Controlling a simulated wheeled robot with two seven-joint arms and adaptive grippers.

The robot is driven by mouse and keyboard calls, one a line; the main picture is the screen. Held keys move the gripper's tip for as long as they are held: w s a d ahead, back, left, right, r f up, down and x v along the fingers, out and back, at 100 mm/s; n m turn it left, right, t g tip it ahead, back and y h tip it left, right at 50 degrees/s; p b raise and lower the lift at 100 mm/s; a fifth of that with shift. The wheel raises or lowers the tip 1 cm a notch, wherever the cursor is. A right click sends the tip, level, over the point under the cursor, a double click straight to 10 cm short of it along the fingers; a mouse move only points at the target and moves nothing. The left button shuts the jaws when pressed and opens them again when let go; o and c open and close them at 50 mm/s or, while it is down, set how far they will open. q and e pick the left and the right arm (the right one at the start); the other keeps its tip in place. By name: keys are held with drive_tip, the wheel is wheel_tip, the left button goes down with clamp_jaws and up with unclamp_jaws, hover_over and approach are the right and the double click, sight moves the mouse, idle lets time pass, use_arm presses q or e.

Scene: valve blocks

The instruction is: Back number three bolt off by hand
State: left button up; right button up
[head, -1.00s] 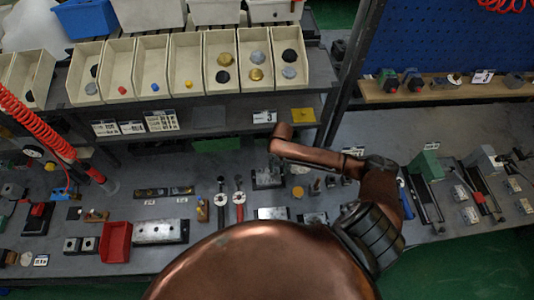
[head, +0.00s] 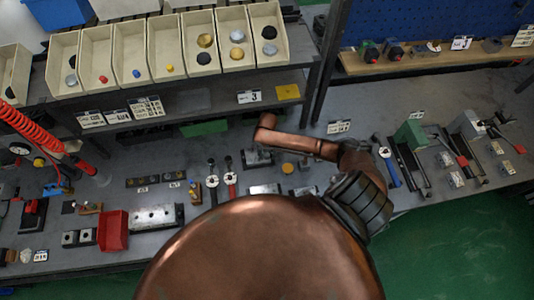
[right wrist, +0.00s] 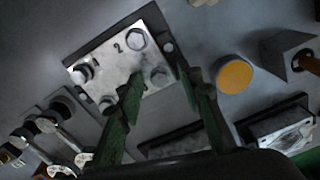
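A pale metal plate block (right wrist: 122,60) fills the upper middle of the right wrist view, with several bolts on its face. The numbers 1 and 2 show beside the bolts along its upper edge. One lower bolt (right wrist: 106,103) sits left of my fingers; another (right wrist: 158,76) lies between the fingertips. No 3 is readable there. My right gripper (right wrist: 161,76) has its two green fingers apart over the lower right of the block, with no visible grip. My left gripper is out of view.
An orange round cap (right wrist: 235,76) stands right of the block.

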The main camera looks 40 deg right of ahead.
drive_tip(key=shift+w, duration=0.15)
drive_tip(key=shift+c, duration=1.3)
drive_tip(key=shift+s, duration=0.2)
drive_tip(key=c, duration=0.6)
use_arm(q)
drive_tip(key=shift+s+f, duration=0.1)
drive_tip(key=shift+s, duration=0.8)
use_arm(e)
clamp_jaws()
drive_tip(key=n, duration=0.3)
drive_tip(key=shift+w+r, duration=0.1)
drive_tip(key=shift+w, duration=0.05)
drive_tip(key=n, duration=0.4)
drive_tip(key=shift+n, duration=0.4)
drive_tip(key=n, duration=0.3)
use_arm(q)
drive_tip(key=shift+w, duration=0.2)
use_arm(e)
drive_tip(key=n, duration=0.6)
drive_tip(key=shift+a, duration=0.2)
